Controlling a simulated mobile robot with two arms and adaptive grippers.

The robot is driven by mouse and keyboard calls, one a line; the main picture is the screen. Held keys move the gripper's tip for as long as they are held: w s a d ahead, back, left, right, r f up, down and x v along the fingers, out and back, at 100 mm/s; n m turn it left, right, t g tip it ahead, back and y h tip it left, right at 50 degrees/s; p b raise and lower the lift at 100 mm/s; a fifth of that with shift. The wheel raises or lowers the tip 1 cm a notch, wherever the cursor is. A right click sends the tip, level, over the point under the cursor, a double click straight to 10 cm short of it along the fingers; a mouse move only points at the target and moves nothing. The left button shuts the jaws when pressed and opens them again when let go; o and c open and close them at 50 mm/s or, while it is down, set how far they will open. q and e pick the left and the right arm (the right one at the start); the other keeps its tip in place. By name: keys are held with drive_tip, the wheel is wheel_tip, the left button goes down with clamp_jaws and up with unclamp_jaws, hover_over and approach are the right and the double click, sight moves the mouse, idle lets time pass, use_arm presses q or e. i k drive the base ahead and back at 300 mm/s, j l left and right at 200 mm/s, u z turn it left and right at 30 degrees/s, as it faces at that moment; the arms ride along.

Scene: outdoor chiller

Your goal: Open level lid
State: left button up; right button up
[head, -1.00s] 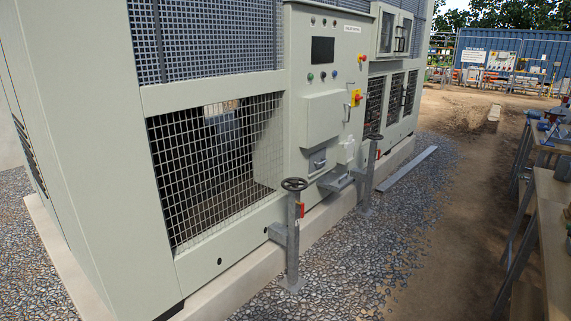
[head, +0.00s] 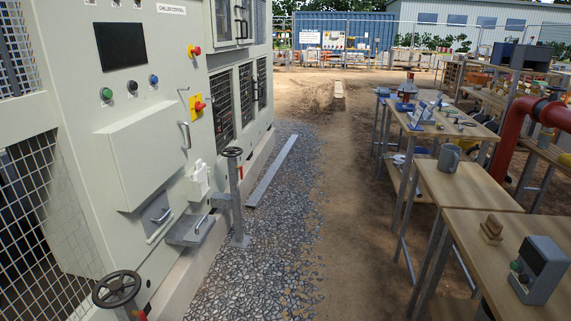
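I cannot tell for certain which part is the level lid. The chiller control panel (head: 172,75) fills the left side of the head view. A box-shaped cover (head: 140,150) with a handle sticks out from it and looks closed. Below it are a small grey pull-handled unit (head: 158,214) and a grey tray-like part (head: 190,230). A small white box (head: 199,180) is fixed beside them. Neither of my grippers is in view.
Handwheels stand at the front left (head: 117,289) and beside the panel (head: 232,153). Workbenches (head: 470,187) line the right, carrying a grey mug (head: 448,158) and a grey button box (head: 538,270).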

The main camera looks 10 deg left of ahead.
sight(197, 231)
drive_tip(key=i+l+u, duration=0.2)
drive_tip(key=i, duration=0.35)
drive_tip(key=i+l+u, duration=0.2)
drive_tip(key=i, duration=0.35)
drive_tip(key=i+l+u, duration=0.25)
drive_tip(key=i, duration=0.25)
